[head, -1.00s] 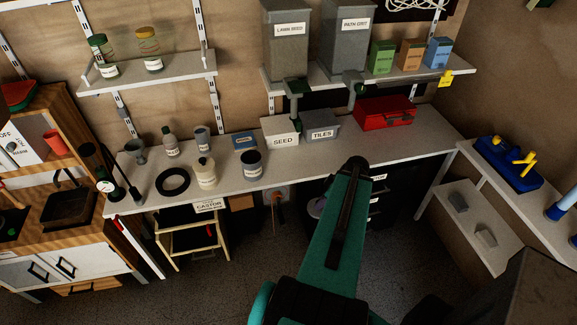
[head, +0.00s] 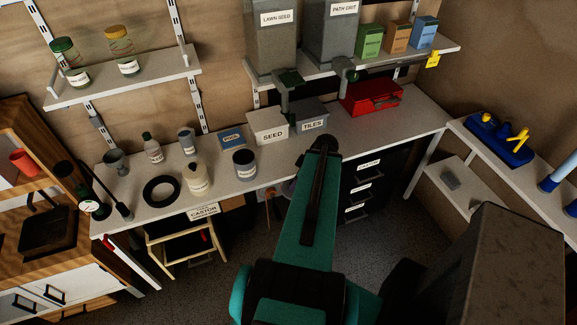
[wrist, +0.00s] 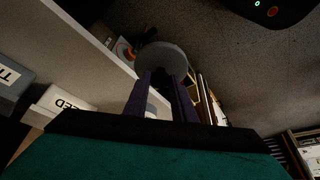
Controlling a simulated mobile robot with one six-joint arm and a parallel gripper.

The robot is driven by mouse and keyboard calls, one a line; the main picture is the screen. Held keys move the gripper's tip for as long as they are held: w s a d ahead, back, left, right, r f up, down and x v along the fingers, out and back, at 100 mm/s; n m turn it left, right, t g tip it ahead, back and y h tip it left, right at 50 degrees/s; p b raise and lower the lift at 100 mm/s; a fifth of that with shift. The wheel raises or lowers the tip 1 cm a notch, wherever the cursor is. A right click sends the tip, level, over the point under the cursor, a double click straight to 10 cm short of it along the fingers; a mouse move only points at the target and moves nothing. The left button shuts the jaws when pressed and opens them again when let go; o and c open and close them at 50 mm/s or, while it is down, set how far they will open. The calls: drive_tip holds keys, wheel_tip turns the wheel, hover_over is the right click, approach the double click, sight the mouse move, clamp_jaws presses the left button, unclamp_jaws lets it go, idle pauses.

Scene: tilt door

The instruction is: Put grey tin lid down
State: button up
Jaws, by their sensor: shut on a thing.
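The grey tin lid (wrist: 163,58) is a flat round disc in the wrist view, held at the tips of my gripper (wrist: 163,84). The purple fingers are shut on its near edge. The lid is in the air, apart from the workbench edge and above the dark floor. A labelled pot with a dark top (head: 245,164) stands on the workbench (head: 228,185) left of my arm.
The bench also bears a black ring (head: 161,191), labelled jars, a SEED box (head: 268,127), a TILES box (head: 312,117) and an open red box (head: 371,98). Bare bench shows along the front.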

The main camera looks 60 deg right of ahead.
sight(291, 180)
drive_tip(key=shift+w+d+f+b, duration=0.2)
drive_tip(key=shift+d+f+b, duration=0.1)
drive_tip(key=shift+b, duration=1.2)
drive_tip(key=b, duration=0.3)
drive_tip(key=shift+w+d, duration=0.15)
drive_tip(key=shift+d, duration=0.2)
drive_tip(key=b, duration=0.6)
drive_tip(key=shift+w+d, duration=0.25)
drive_tip(key=shift+d, duration=0.1)
drive_tip(key=b, duration=0.4)
drive_tip(key=shift+w, duration=0.1)
drive_tip(key=shift+d+r+b, duration=0.1)
drive_tip(key=shift+b, duration=0.25)
drive_tip(key=shift+w+d+r+p, duration=0.1)
drive_tip(key=shift+w+d+p, duration=0.2)
drive_tip(key=shift+d+p, duration=0.05)
drive_tip(key=w+d+p, duration=0.1)
drive_tip(key=w+d, duration=0.1)
drive_tip(key=d, duration=0.1)
drive_tip(key=w+d+p, duration=0.1)
drive_tip(key=w+d, duration=0.2)
drive_tip(key=w+d+f+p, duration=0.1)
drive_tip(key=w+d, duration=0.1)
drive_tip(key=d, duration=0.1)
drive_tip(key=shift+w+d+f, duration=0.1)
drive_tip(key=shift+w+d, duration=0.2)
drive_tip(key=shift+d, duration=0.05)
drive_tip(key=shift+f, duration=0.2)
